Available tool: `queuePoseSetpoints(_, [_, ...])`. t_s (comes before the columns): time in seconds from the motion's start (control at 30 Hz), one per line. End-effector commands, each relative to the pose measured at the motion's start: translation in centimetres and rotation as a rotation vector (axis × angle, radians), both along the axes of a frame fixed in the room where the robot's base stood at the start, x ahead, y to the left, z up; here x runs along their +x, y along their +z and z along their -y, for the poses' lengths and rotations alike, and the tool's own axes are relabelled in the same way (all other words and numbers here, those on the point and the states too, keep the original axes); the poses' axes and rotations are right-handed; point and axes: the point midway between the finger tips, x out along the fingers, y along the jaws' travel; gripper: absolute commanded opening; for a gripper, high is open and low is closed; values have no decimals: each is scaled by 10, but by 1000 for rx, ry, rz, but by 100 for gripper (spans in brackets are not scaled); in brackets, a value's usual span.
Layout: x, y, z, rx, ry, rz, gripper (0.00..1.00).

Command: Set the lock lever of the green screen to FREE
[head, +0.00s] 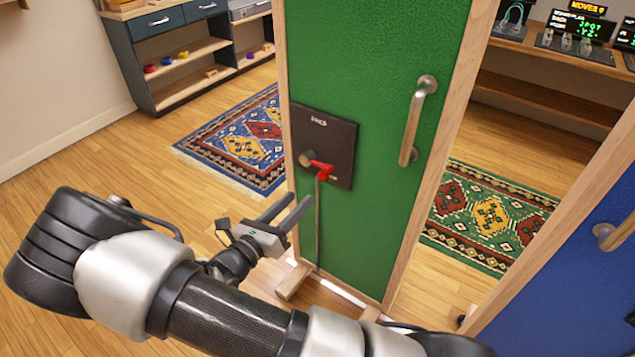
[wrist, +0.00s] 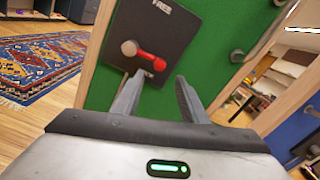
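The green screen (head: 370,60) stands upright in a wooden frame and also fills the middle of the wrist view (wrist: 205,55). A dark plate (head: 340,135) on it carries the lock lever (head: 321,167), with a grey round pivot and a red handle. In the wrist view the lever (wrist: 150,58) points right and slightly down. The plate's upper label there reads FREE; a lower label near the red tip is too small to read. My gripper (head: 298,204) is open and empty, short of the plate and below the lever. Its fingers (wrist: 158,88) are apart, below the handle in the wrist view.
A metal pull handle (head: 418,120) sits on the screen right of the plate. A thin grey rod (head: 318,225) runs down below the lever. A wooden foot (head: 292,282) juts out at the base. A blue panel (head: 560,290) stands at right. Open floor lies left.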

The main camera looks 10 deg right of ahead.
Motion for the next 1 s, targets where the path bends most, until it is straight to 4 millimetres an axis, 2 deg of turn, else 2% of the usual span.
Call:
queuePoseSetpoints(0.2, [33, -2, 35, -1, -4, 1, 40])
queuePoseSetpoints(0.43, [60, -1, 61, 1, -2, 1, 40])
queuePoseSetpoints(0.6, [68, 0, 69, 0, -1, 0, 40])
queuePoseSetpoints(0.9, [70, 0, 70, 1, 0, -1, 40])
queuePoseSetpoints(1.0, [70, 0, 70, 1, 0, -1, 23])
